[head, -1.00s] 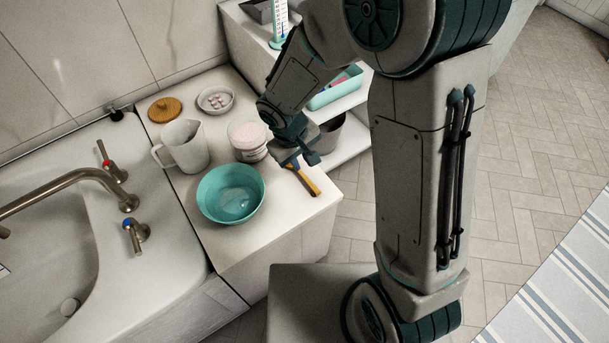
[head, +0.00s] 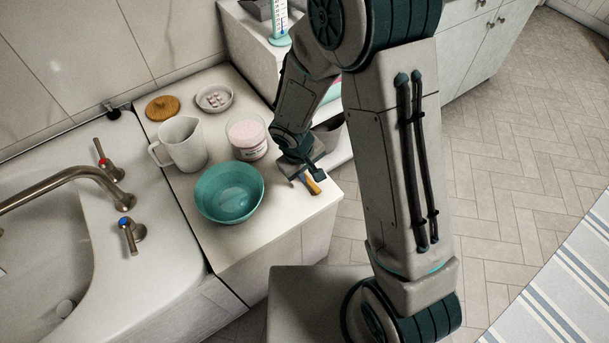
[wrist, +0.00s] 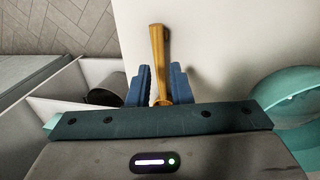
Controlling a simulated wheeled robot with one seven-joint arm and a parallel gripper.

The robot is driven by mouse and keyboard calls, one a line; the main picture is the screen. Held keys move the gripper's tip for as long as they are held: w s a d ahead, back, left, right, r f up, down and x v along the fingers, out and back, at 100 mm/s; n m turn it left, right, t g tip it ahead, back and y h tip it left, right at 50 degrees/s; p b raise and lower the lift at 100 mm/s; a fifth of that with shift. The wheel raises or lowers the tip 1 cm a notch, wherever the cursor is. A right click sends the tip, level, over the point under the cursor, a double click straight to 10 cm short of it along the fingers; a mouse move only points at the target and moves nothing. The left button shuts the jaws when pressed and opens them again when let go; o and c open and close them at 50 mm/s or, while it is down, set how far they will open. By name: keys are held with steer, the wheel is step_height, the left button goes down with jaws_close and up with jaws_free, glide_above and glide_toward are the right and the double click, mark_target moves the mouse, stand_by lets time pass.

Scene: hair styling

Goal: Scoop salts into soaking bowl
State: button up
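The teal soaking bowl (head: 230,207) stands on the white counter and looks empty. A clear jar of pale pink salts (head: 247,140) stands open behind it. A tool with a wooden handle (head: 313,187), perhaps the scoop, lies near the counter's right edge; its far end is hidden. My gripper (head: 306,174) is low over this tool. In the wrist view, the wooden handle (wrist: 158,55) lies between my open gripper's (wrist: 160,82) two blue fingers, with gaps on both sides. The bowl's rim (wrist: 275,85) shows at the right there.
A white pitcher (head: 182,147) stands left of the jar. A wooden lid (head: 163,107) and a small dish (head: 214,98) are at the back. The sink faucet (head: 70,178) is at left. A grey bin (wrist: 108,88) sits on the shelf beside the counter.

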mark_target(311, 182)
steer(key=shift+f, duration=0.1)
steer(key=f, duration=0.3)
steer(key=d+f+b, duration=0.1)
steer(key=f, duration=0.1)
steer(key=shift+w, duration=0.25)
steer(key=shift+r, duration=0.1)
jaws_close()
